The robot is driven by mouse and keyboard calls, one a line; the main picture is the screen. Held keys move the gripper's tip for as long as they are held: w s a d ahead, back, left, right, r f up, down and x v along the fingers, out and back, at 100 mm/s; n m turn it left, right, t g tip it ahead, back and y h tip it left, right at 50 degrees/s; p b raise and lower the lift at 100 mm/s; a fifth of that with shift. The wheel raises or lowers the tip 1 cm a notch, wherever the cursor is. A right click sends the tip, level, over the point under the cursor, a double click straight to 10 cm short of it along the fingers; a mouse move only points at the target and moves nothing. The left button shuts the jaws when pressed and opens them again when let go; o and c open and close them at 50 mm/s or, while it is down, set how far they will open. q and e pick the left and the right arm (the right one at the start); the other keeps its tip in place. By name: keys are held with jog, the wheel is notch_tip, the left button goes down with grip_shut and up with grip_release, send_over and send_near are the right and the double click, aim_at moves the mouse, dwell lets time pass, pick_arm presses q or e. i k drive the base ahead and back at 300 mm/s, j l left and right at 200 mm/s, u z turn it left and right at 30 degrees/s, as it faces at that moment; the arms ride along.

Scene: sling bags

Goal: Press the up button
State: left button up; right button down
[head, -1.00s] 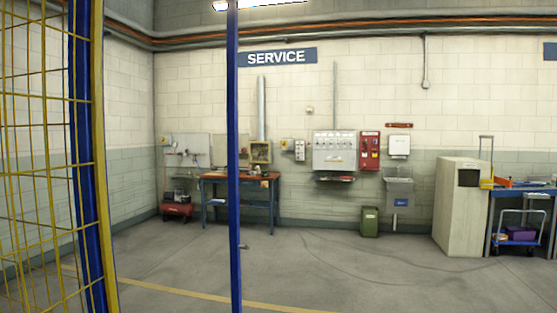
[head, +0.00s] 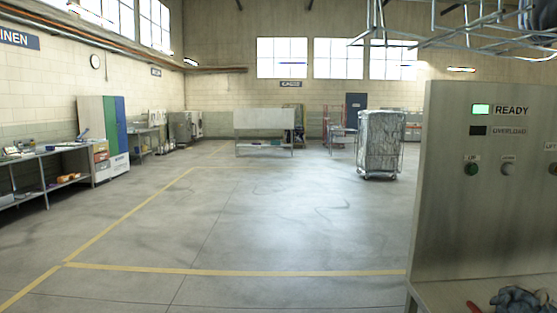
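A grey control panel (head: 455,210) stands upright at the right edge of the head view. Its green button (head: 471,169), with a small label above that appears to read UP, sits on the panel's left part. A pale button (head: 508,169) is to its right, and a darker knob (head: 553,169) is cut off by the picture edge. A lit green lamp marked READY (head: 481,109) and a dark lamp marked OVERLOAD (head: 479,130) are above the buttons. Neither of my grippers is in view.
A ledge (head: 440,296) under the panel holds a dark bundled item (head: 522,301) and something red. A wrapped cage trolley (head: 380,143) stands on the open floor. A workbench (head: 45,180) lines the left wall. The middle floor is clear.

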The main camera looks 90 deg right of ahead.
aim_at(472, 169)
jog(key=z, duration=3.95)
jog(key=l, duration=0.15)
jog(key=i, duration=0.05)
